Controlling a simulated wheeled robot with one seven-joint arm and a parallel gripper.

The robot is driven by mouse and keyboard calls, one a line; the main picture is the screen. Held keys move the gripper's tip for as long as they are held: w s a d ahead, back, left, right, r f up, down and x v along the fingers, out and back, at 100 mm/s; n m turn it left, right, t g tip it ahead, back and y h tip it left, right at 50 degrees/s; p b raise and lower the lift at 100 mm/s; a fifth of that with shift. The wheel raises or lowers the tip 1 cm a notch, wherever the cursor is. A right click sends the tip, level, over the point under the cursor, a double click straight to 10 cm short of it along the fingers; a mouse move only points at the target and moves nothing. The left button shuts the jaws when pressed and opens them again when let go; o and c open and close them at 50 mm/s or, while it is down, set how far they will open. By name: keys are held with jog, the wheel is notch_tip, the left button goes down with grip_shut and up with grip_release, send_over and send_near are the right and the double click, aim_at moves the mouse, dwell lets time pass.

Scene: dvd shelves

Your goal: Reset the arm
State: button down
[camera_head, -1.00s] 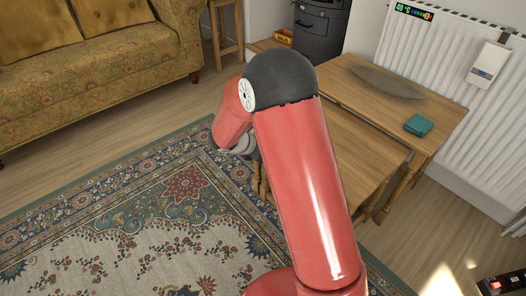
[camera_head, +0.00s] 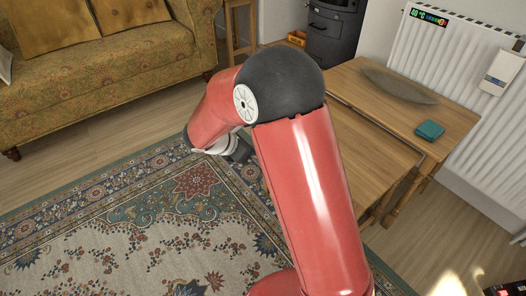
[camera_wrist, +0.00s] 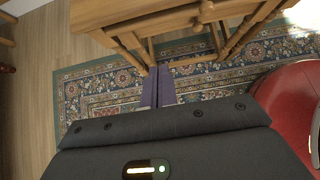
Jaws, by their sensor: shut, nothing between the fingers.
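My red arm with its black elbow reaches up in the middle of the head view and bends left and down. My gripper shows in the wrist view, where its two purple-grey fingers (camera_wrist: 157,88) lie close together with nothing between them. They point toward the patterned rug (camera_wrist: 95,90) and the legs of a wooden table (camera_wrist: 165,14). In the head view the end of the arm is left of the wooden table (camera_head: 365,150), above the rug (camera_head: 130,225); the fingers are mostly hidden there behind the arm.
A teal box (camera_head: 430,130) and a grey-brown dish (camera_head: 398,85) lie on the table. A white radiator (camera_head: 470,75) stands behind it at right. A patterned sofa (camera_head: 100,70) is at back left, a wooden stool (camera_head: 241,35) beside it. Rug and floor at left are clear.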

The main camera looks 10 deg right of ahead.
jog(key=s+d+r+m+g+y+p, duration=0.1)
jog(key=s+d+r+m+y, duration=0.35)
jog(key=s+r+m, duration=0.8)
jog(key=s+d+r+m+t+y+p, duration=0.1)
jog(key=s+r+m+t+y, duration=0.1)
jog(key=s+r+m, duration=0.4)
jog(key=s+m+y, duration=0.1)
jog(key=s+m, duration=0.3)
jog(key=s, duration=0.4)
jog(key=shift+d+r+t+y, duration=0.2)
jog(key=shift+t+y, duration=0.1)
jog(key=shift+y, duration=0.05)
jog(key=shift+w, duration=0.15)
